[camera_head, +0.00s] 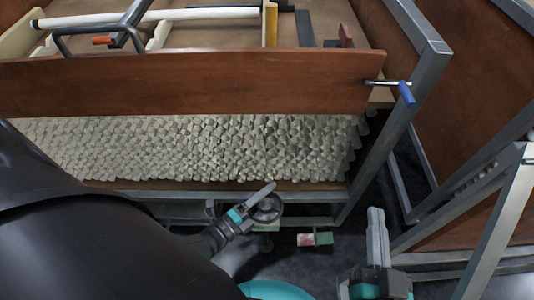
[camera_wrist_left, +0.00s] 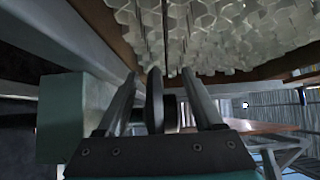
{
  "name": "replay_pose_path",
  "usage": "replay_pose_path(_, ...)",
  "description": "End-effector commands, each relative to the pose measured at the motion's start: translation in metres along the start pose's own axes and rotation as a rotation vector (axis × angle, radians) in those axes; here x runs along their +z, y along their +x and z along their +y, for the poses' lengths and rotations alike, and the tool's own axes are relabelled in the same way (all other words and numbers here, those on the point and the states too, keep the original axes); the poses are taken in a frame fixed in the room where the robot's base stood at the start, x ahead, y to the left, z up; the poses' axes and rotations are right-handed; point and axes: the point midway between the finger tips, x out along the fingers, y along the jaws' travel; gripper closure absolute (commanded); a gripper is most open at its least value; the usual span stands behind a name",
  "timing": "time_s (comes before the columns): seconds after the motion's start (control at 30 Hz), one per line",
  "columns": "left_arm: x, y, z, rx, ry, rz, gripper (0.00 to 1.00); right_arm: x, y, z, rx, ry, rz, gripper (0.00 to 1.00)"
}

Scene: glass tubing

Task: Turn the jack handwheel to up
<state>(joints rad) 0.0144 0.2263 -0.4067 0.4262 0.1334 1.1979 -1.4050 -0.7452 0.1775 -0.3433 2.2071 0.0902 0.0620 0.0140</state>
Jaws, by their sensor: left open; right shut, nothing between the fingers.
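The jack handwheel (camera_head: 268,209) is a dark round wheel below the front frame rail of the bench, on a jack with a pale green part (camera_head: 264,226). My left gripper (camera_head: 262,193) is at the wheel, with a finger reaching over it. In the left wrist view the open fingers (camera_wrist_left: 163,88) stand on either side of a dark disc (camera_wrist_left: 155,103), which looks like the wheel seen edge-on. I cannot tell whether they touch it. My right gripper (camera_head: 377,212) is shut and empty, pointing up, to the right of the jack and apart from it.
A metal frame post (camera_head: 385,150) and a blue-handled crank (camera_head: 406,94) are at the right. A green box (camera_wrist_left: 75,118) is beside the left fingers.

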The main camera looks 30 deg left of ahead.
Motion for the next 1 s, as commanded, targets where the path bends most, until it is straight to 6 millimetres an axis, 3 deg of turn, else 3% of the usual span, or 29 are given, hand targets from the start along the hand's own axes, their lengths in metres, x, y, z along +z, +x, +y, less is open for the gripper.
replay_pose_path(0.27,-0.0003,0.0008,0.0001,0.001,-0.001,0.0,0.34,-0.0002,-0.0002,-0.0003,-0.001,0.001,0.003,1.0)
replay_pose_path(0.83,-0.0003,0.0005,-0.0005,-0.002,-0.001,0.0,0.98,0.0001,-0.0002,-0.0002,0.0,0.001,0.001,1.0)
replay_pose_path(1.0,-0.0003,0.0005,-0.0007,-0.003,-0.001,0.001,1.0,0.0001,-0.0002,-0.0002,0.0,0.001,0.001,1.0)
